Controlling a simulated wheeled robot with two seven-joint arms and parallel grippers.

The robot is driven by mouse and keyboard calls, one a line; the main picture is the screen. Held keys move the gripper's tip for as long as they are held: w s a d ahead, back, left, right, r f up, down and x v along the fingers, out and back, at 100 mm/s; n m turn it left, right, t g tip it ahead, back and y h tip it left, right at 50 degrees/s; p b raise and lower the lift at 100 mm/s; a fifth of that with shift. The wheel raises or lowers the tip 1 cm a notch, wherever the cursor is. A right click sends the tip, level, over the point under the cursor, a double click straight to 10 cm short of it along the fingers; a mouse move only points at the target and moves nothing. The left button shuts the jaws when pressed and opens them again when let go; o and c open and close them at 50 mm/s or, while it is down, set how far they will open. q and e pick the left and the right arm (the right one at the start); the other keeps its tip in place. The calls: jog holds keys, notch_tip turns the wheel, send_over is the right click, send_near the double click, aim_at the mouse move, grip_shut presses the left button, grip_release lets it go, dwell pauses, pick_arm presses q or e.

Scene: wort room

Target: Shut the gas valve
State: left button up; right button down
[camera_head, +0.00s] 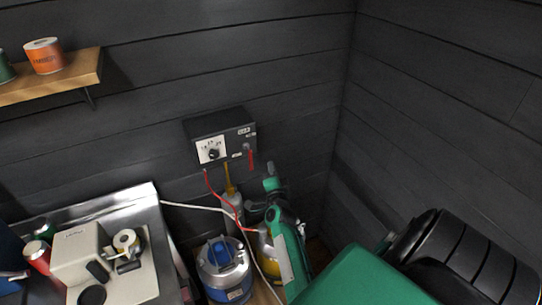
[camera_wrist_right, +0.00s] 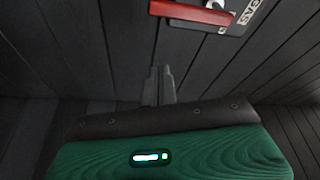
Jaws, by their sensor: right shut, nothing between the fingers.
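The gas valve's red lever (camera_head: 251,159) hangs down at the lower right of a dark control box (camera_head: 220,138) on the back wall. In the right wrist view the red lever (camera_wrist_right: 190,12) crosses the top edge, beside a plate lettered GAS (camera_wrist_right: 245,14). My right gripper (camera_wrist_right: 160,72) is shut and empty, its fingertips apart from the lever in that view. In the head view my green right wrist (camera_head: 284,240) rises just right of and below the box. The fingertips are too small there to place exactly. My left gripper is not in view.
A red hose (camera_head: 211,186) and a yellow pipe (camera_head: 229,178) run below the box. A blue and grey canister (camera_head: 222,270) stands under it. A metal counter (camera_head: 146,200) with a beige appliance (camera_head: 80,257) is at left. A wooden shelf (camera_head: 62,80) is at upper left.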

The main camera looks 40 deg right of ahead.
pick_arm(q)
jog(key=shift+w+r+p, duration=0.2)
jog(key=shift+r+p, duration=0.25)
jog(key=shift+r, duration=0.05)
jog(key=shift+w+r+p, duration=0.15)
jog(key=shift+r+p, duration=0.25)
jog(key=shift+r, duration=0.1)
pick_arm(e)
jog(key=a+v, duration=0.1)
jog(key=v, duration=0.7)
jog(key=shift+w+r, duration=0.4)
jog(key=shift+r, duration=0.25)
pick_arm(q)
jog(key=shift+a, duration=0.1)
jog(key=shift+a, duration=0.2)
